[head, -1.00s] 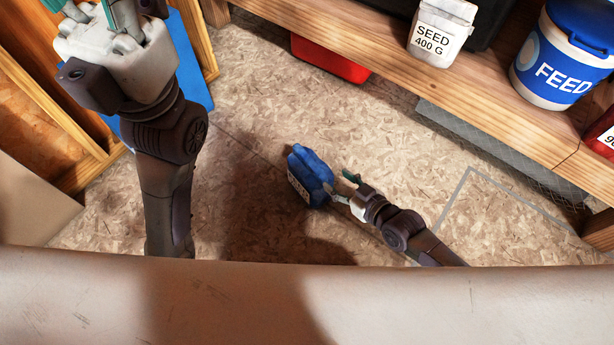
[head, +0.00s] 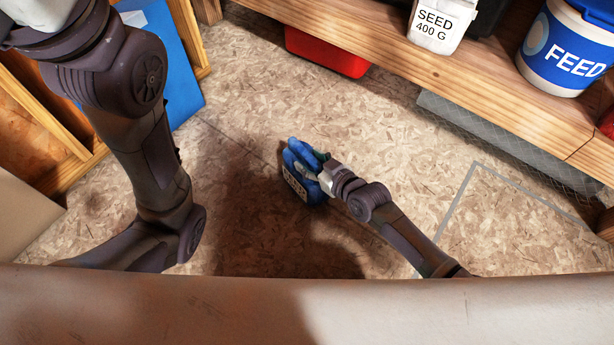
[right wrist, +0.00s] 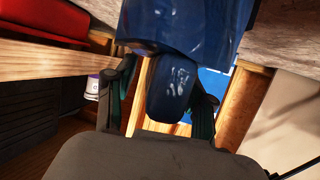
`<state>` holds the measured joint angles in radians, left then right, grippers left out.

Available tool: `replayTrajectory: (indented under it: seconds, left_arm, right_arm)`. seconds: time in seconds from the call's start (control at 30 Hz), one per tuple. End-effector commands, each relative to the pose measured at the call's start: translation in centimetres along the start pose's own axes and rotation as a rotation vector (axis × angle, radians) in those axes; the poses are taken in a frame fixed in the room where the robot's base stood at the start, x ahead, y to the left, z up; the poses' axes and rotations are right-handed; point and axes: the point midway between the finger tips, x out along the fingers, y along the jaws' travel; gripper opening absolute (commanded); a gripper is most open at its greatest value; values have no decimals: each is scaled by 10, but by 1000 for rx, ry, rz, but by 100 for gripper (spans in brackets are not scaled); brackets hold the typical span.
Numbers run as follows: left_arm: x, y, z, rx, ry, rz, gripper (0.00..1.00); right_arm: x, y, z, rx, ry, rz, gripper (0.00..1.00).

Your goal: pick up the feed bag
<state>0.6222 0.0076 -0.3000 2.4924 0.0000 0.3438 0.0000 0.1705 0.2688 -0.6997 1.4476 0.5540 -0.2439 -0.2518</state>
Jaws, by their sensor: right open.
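The feed bag is a blue bag (head: 300,187) with a pale label, on the floor near the middle of the head view. My right gripper (head: 320,172) reaches it from the right, at its upper part. In the right wrist view the blue bag (right wrist: 180,25) fills the top middle, and a narrower blue part of it hangs between the two dark green fingers of my right gripper (right wrist: 163,97). The fingers are open, one on each side; contact cannot be told.
A wooden shelf (head: 510,110) at the upper right holds a white seed pack (head: 440,22) and a blue-and-white feed bucket (head: 565,50). A red bin (head: 327,52) sits below it. A blue panel (head: 165,65) leans at the left. Floor around the bag is clear.

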Motion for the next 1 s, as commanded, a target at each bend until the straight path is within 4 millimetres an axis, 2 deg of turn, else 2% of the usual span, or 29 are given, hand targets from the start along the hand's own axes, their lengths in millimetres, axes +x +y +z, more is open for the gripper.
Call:
replayTrajectory:
  seconds: [0.17,0.4,0.5,1.0]
  left_arm:
    - [1,0,0,0,0,0,49]
    - [0,0,0,0,-1,0,49]
    - [0,0,0,0,-1,0,49]
    - [1,0,1,-1,-2,0,49]
  right_arm:
    - [0,0,-1,0,0,0,54]
    - [-1,0,0,0,0,0,14]
    - [-1,0,0,0,0,0,0]
    - [-1,1,-4,-1,7,1,0]
